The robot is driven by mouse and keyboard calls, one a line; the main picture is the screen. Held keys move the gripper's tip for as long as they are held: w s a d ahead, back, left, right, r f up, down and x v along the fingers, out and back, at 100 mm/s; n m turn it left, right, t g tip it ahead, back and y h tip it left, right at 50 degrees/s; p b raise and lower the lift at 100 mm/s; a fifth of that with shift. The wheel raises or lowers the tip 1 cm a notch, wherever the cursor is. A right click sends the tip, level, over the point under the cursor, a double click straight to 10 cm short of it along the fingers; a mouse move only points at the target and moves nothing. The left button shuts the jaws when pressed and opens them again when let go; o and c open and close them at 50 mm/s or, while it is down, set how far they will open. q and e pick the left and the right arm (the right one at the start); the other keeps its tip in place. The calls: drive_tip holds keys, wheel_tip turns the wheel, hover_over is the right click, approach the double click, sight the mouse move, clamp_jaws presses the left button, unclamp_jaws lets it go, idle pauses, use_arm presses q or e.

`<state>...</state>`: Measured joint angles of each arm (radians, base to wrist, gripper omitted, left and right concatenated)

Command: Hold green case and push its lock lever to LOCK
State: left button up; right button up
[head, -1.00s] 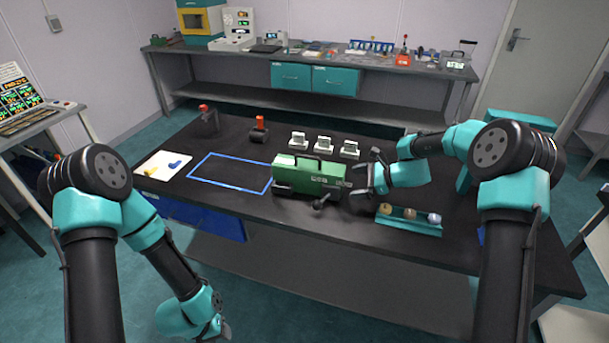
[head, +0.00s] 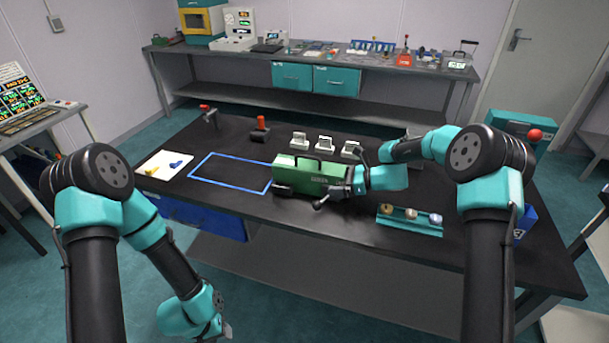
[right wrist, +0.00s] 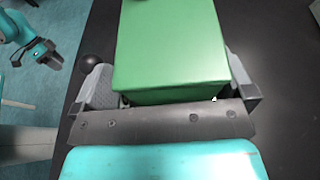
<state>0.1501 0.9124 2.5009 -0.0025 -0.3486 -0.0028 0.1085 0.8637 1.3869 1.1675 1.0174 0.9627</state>
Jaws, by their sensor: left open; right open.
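The green case (head: 318,180) lies on the black table, with a dark handle on its top. Its lock lever (head: 322,203), a dark rod with a round knob, sticks out at the front; the knob (right wrist: 92,62) also shows in the right wrist view. My right gripper (head: 352,181) is at the case's right end. In the right wrist view the open fingers (right wrist: 178,92) stand on either side of the green case (right wrist: 170,45); I cannot tell whether they touch it. My left gripper (head: 222,330) is open and empty, low in front of the table.
A blue outlined rectangle (head: 232,172) on the table left of the case is empty. A teal rack (head: 408,222) with several small round pieces stands at the front right. Several white blocks (head: 325,143) stand behind the case. A white board (head: 166,165) lies at the left.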

sight(311, 183)
drive_tip(key=shift+x, duration=4.55)
drive_tip(key=shift+f, duration=0.1)
drive_tip(key=shift+c, duration=0.4)
